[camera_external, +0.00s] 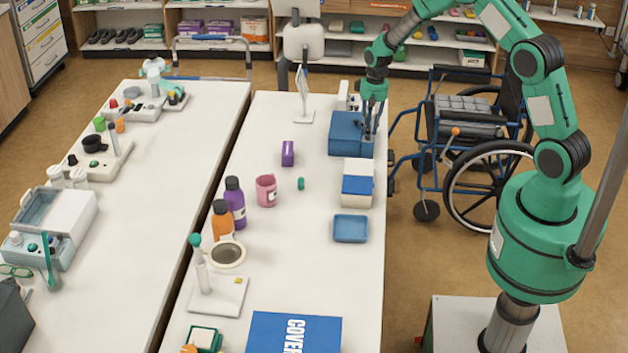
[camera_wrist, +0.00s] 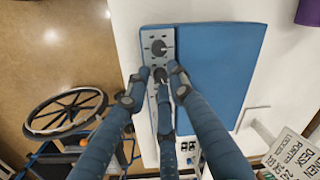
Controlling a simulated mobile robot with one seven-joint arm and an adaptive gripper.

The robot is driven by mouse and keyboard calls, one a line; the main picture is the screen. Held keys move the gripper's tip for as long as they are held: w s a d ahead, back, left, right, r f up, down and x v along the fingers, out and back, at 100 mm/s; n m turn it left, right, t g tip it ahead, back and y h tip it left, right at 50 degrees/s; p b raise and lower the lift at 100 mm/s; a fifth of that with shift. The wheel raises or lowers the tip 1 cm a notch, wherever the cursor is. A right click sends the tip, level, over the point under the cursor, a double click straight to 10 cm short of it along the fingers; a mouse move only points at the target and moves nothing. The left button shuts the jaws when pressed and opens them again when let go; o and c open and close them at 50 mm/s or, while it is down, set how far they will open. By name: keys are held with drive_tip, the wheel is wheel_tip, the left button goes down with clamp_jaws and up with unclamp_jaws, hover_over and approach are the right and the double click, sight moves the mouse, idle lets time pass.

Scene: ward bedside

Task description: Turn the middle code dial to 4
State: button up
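A blue box (camera_external: 347,132) lies near the far right edge of the right table. In the wrist view the blue box (camera_wrist: 220,70) has a light grey panel with a column of dials along its left side. The top dial (camera_wrist: 158,47) is clear to see, with a dark knob and marks around it. My gripper (camera_external: 371,128) is over the box's right side, pointing down. In the wrist view my gripper (camera_wrist: 158,80) has its fingers spread over the panel below that dial. They cover the middle dial, so its setting and any contact cannot be made out.
A blue-and-white box (camera_external: 357,184) and a blue tray (camera_external: 350,228) stand nearer on the table. A purple box (camera_external: 288,153) and a white sign stand (camera_external: 303,100) are to the left. A wheelchair (camera_external: 465,150) is beside the table at right.

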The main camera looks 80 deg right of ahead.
drive_tip(key=n, duration=0.3)
drive_tip(key=shift+n+b, duration=0.35)
drive_tip(key=shift+n, duration=0.05)
drive_tip(key=shift+w+r+n, duration=0.1)
drive_tip(key=shift+r+n, duration=0.05)
drive_tip(key=shift+n, duration=0.25)
wheel_tip(320, 180, up, 14)
drive_tip(key=d+p, duration=0.1)
drive_tip(key=w+a+r+n, duration=0.1)
drive_tip(key=a+r, duration=1.1)
drive_tip(key=a, duration=0.3)
drive_tip(key=shift+r+h+b, duration=0.15)
drive_tip(key=shift+h+b, duration=0.15)
drive_tip(key=shift+b, duration=0.1)
